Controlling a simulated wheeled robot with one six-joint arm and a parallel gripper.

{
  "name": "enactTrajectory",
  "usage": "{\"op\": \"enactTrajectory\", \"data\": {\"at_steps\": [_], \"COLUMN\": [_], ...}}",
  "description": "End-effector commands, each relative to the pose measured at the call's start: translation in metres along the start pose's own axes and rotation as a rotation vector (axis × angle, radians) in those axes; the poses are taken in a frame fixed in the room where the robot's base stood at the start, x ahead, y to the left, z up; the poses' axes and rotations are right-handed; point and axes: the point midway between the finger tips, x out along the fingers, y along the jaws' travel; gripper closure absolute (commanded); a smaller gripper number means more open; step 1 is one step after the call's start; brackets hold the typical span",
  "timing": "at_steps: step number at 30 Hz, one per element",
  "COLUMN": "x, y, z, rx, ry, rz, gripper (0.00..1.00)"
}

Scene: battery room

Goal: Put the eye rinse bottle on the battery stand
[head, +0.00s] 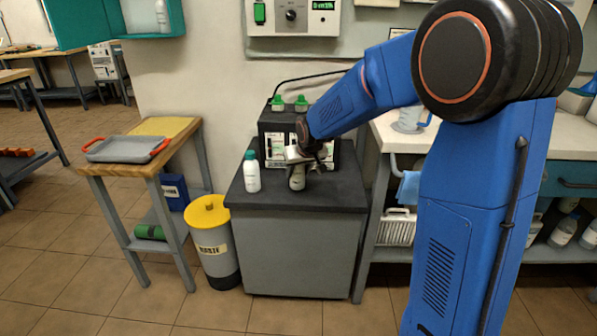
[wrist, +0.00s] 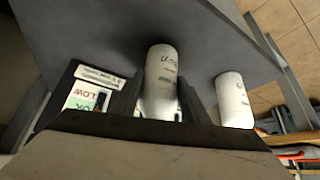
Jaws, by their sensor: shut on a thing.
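The battery stand (head: 330,199) is a grey cabinet with a dark top. My gripper (head: 299,164) is above this top, its fingers around a white bottle (head: 297,181), shut on it. The bottle looks upright, its base at or just above the top; I cannot tell if it touches. In the wrist view this bottle (wrist: 160,75) is between the fingers, its upper part hidden. A second white bottle (head: 252,176) with a green cap stands on the stand to the left, and also shows in the wrist view (wrist: 233,102). I cannot read which label says eye rinse.
A black battery (head: 272,124) with green terminals stands at the back of the stand, close behind my gripper. A yellow-lidded waste bin (head: 209,232) and a wooden table (head: 172,160) with a grey tray (head: 122,150) are at left. A workbench (head: 397,138) is at right.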

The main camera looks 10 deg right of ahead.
Motion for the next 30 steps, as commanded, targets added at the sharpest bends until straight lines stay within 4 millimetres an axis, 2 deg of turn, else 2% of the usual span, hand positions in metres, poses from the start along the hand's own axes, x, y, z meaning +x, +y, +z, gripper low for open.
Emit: {"op": "enactTrajectory", "data": {"at_steps": [2,3,5,17,23,30], "x": [0.002,0.002,0.002,-0.003,-0.029,-0.075], "y": [0.0,0.0,0.0,0.0,0.0,0.0], "z": [0.001,0.002,0.001,-0.001,-0.001,-0.001], "rx": [0.0,0.0,0.0,0.0,0.0,0.0], "ry": [0.0,-0.001,-0.001,0.001,0.003,0.003], "rz": [0.0,0.0,0.0,0.0,0.0,0.0], "gripper": [0.89,0.54,0.4,0.4,0.4,0.4]}}
